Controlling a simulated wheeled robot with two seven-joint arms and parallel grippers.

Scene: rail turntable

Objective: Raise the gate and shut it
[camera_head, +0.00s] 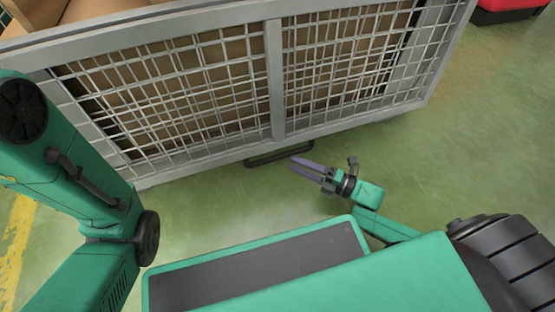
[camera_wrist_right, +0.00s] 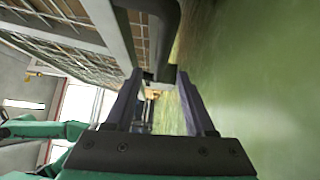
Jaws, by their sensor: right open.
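The gate (camera_head: 190,85) is a grey-framed wire mesh panel on the near side of a cage, and it stands down and upright. A dark bar handle (camera_head: 280,154) sticks out from its bottom edge. My right gripper (camera_head: 297,163) is open, its fingers pointing at the handle's right end. In the right wrist view the dark handle (camera_wrist_right: 166,35) lies just ahead of the open fingertips (camera_wrist_right: 159,76); I cannot tell whether they touch it. The mesh gate (camera_wrist_right: 75,35) is at the upper left there. My left gripper is out of view.
Brown cartons (camera_head: 100,10) show inside the cage. A red object (camera_head: 510,8) stands at the far right, and a yellow floor line (camera_head: 16,245) runs at the left.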

